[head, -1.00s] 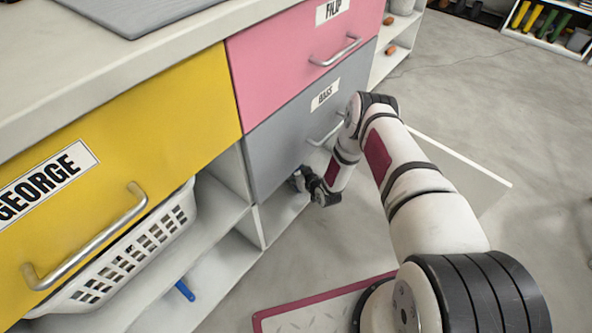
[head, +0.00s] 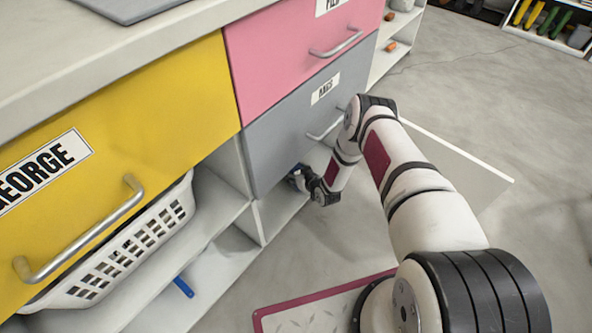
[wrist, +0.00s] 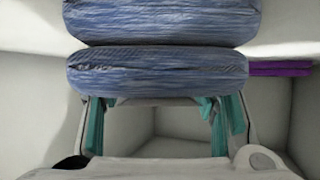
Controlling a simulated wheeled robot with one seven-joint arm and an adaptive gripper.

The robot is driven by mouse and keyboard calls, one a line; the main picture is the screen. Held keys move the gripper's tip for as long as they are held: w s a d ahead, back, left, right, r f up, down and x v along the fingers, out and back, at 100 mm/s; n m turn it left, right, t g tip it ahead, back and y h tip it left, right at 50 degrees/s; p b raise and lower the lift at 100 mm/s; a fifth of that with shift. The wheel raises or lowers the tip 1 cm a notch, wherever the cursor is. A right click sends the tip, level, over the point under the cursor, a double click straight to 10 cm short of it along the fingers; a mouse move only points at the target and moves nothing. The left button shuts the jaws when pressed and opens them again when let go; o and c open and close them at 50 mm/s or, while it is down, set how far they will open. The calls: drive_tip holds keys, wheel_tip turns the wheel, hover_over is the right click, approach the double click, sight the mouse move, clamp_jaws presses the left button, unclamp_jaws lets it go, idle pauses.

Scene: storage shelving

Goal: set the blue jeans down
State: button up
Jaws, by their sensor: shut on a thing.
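Folded blue jeans (wrist: 158,72) span the gap between my fingertips in the wrist view, a rounded streaky blue bundle. My gripper (wrist: 160,112), with teal finger pads at both sides, is shut on it. A second, similar blue fold (wrist: 162,22) lies just beyond; I cannot tell if it is part of the same jeans. In the head view my gripper (head: 299,178) is at the open compartment below the grey drawer, with a little blue showing at its tip. Whether the jeans touch the shelf is hidden.
A purple folded thing (wrist: 280,69) lies right of the jeans in the wrist view. Above my gripper is the grey drawer (head: 305,120), labelled RAGS, under a pink drawer (head: 300,45). Left are a yellow drawer (head: 130,140), a white basket (head: 120,250) and a blue item (head: 183,287).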

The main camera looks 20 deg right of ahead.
drive_tip(key=shift+f, duration=0.3)
drive_tip(key=o, duration=1.7)
drive_tip(key=shift+s, duration=0.1)
drive_tip(key=v, duration=1.1)
drive_tip(key=shift+s+d+r, duration=0.15)
drive_tip(key=shift+s+r, duration=0.05)
drive_tip(key=shift+s, duration=0.15)
